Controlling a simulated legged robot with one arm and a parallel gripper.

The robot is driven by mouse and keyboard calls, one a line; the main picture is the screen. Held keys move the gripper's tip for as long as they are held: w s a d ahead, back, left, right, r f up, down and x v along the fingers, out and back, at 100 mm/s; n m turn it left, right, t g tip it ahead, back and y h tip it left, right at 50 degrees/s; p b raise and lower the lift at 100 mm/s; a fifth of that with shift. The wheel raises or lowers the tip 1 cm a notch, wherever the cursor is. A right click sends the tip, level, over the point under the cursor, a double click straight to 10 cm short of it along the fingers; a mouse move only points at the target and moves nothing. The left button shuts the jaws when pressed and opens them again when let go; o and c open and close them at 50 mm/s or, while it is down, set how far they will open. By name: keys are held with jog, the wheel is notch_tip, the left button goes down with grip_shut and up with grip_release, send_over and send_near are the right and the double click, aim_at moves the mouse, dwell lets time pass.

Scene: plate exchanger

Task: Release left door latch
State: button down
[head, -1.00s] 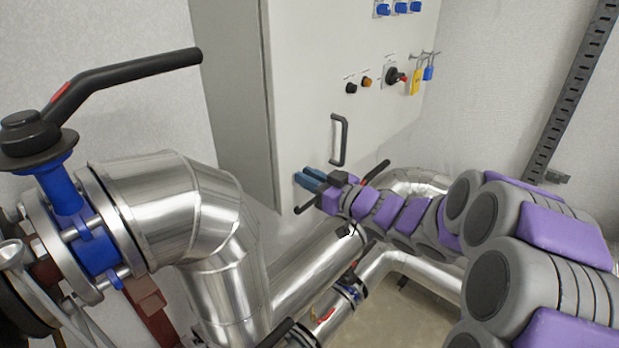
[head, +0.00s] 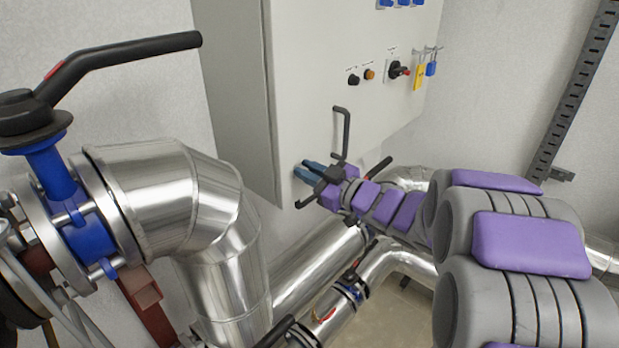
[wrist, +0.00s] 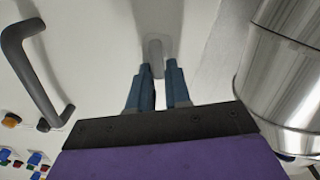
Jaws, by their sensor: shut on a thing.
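The left door latch (wrist: 156,56) is a small light-grey tab on the cabinet door, seen in the wrist view just beyond and between my fingertips. My gripper (wrist: 158,72) has two blue fingers, one on each side of the latch's near end, and is shut on it. In the head view my gripper (head: 305,172) is at the lower front of the cabinet door (head: 305,95), near its lower left corner. The latch is hidden there behind the fingers.
A black door handle (head: 346,133) is just above my gripper. Shiny pipes (head: 310,275) run below and to the left. A blue valve (head: 80,225) with a long black lever (head: 130,63) stands at the left. Knobs and padlocks (head: 419,76) are higher on the door.

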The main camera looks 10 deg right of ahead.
jog(key=n+b, duration=0.3)
jog(key=n, duration=0.1)
jog(key=f+n+b, duration=0.1)
jog(key=n+b, duration=0.2)
jog(key=n, duration=0.1)
jog(key=a+f+n+b, duration=0.1)
jog(key=n+b, duration=0.3)
jog(key=shift+s, duration=0.4)
jog(key=shift+n+b, duration=0.5)
jog(key=shift+n, duration=0.5)
jog(key=c, duration=1.1)
grip_release()
jog(key=shift+w, duration=0.1)
jog(key=shift+d, duration=0.1)
jog(key=shift+r, duration=0.1)
